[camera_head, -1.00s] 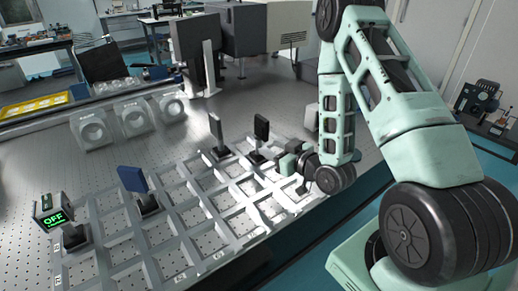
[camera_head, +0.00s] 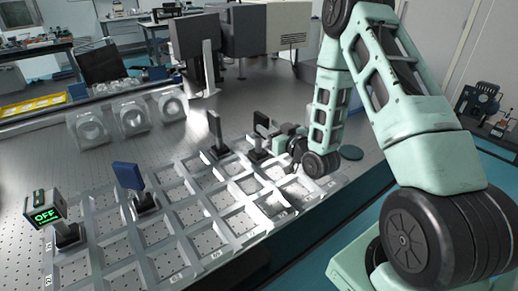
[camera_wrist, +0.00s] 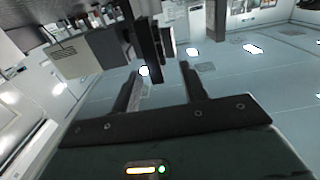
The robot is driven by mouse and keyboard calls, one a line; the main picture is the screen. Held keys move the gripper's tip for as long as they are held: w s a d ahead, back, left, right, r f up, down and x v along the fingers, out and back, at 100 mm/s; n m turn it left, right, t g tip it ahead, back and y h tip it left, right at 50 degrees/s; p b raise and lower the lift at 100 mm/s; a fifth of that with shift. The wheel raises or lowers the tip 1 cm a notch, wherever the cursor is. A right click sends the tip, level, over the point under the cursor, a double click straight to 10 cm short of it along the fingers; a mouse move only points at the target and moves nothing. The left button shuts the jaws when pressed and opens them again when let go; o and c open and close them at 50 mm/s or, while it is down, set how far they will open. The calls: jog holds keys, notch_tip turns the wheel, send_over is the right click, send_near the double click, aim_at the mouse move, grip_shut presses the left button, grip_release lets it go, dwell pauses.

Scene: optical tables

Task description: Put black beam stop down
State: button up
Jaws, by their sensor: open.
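The black beam stop (camera_head: 261,121) stands upright on its dark base in a far compartment of the grey grid rack (camera_head: 181,270). My gripper (camera_head: 276,141) is open just to its right in the head view, at post height. In the wrist view the dark upright beam stop (camera_wrist: 147,45) shows ahead, near the gap between the two open fingers of my gripper (camera_wrist: 158,75). I cannot tell whether either finger touches it. In the head view the fingertips are small and partly hidden.
A grey plate on a post (camera_head: 215,130) stands left of the beam stop. A blue plate (camera_head: 128,176) and a device reading OFF (camera_head: 45,212) stand in the rack further left. Several near rack compartments are empty. Pale ring-shaped mounts (camera_head: 132,117) stand behind.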

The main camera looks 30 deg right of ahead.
aim_at(258, 118)
jog(key=shift+w+d+f+p, duration=0.1)
jog(key=shift+w+p, duration=0.5)
jog(key=shift+w, duration=1.3)
jog(key=shift+w+d+p, duration=0.1)
jog(key=shift+w+p, duration=0.45)
jog(key=shift+w, duration=1.35)
grip_shut()
